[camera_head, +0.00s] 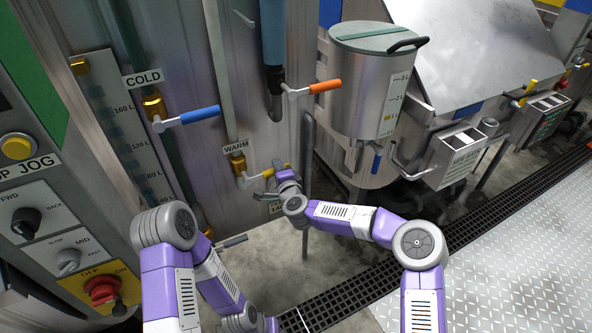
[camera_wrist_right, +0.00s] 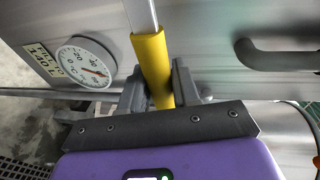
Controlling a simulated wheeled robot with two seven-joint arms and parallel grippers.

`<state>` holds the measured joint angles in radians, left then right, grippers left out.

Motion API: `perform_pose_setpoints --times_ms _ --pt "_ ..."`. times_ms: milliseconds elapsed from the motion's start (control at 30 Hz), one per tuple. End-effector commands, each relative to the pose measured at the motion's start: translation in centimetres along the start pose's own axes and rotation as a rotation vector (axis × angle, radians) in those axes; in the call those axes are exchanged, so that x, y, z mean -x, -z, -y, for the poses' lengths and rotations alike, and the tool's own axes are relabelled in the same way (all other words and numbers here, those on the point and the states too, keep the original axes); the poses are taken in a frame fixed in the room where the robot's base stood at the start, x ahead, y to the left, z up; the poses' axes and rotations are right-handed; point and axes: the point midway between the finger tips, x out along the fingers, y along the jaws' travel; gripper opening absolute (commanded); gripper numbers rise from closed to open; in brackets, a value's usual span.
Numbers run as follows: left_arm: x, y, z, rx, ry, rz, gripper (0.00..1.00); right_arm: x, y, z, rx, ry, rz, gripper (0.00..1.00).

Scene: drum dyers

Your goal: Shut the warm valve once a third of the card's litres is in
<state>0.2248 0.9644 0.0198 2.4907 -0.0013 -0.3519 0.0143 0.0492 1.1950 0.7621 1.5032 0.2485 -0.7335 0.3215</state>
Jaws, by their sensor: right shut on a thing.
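The warm valve (camera_head: 238,165) is a brass valve under the WARM label, with a yellow lever that reaches out to the right, across its pipe. My right gripper (camera_head: 281,172) is shut on this yellow lever; in the right wrist view the yellow sleeve (camera_wrist_right: 150,60) stands between its fingers. The card (camera_wrist_right: 43,62) reads "FILL TO 140 L". The sight gauge (camera_head: 118,125) has marks from 40 L up to 160 L; I cannot make out its water level. My left arm shows, but its gripper is out of view.
The cold valve's blue lever (camera_head: 200,115) sits above left, and an orange lever (camera_head: 325,86) above right. A round dial (camera_wrist_right: 86,64) is beside the card. A steel drum (camera_head: 366,90) stands at right. A control panel (camera_head: 50,210) fills the left.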

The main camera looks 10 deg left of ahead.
Motion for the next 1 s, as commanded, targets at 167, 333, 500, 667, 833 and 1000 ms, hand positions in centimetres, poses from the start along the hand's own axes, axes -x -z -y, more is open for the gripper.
perform_pose_setpoints --times_ms 167,333,500,667,833,1000 --pt "-0.32 0.02 0.13 0.0 0.0 0.0 0.43 -0.31 -1.11 -0.26 -0.024 -0.004 0.022 0.0" --pt "-0.33 0.02 0.13 0.0 0.0 0.0 0.43 -0.34 -1.34 -0.27 -0.032 -0.006 0.027 0.0" --pt "-0.33 0.02 0.13 0.0 0.0 0.0 0.43 -0.3 -1.25 -0.32 -0.034 -0.007 0.027 0.0" --pt "-0.33 0.02 0.13 0.0 0.0 0.0 0.43 -0.29 -1.26 -0.35 -0.034 -0.008 0.027 0.43" --pt "-0.33 0.02 0.12 0.0 0.0 0.0 0.43 -0.29 -1.23 -0.29 -0.031 -0.006 0.026 0.51" --pt "-0.32 0.01 0.12 0.0 0.0 0.0 0.43 -0.24 -1.21 -0.24 -0.029 -0.005 0.025 0.51"
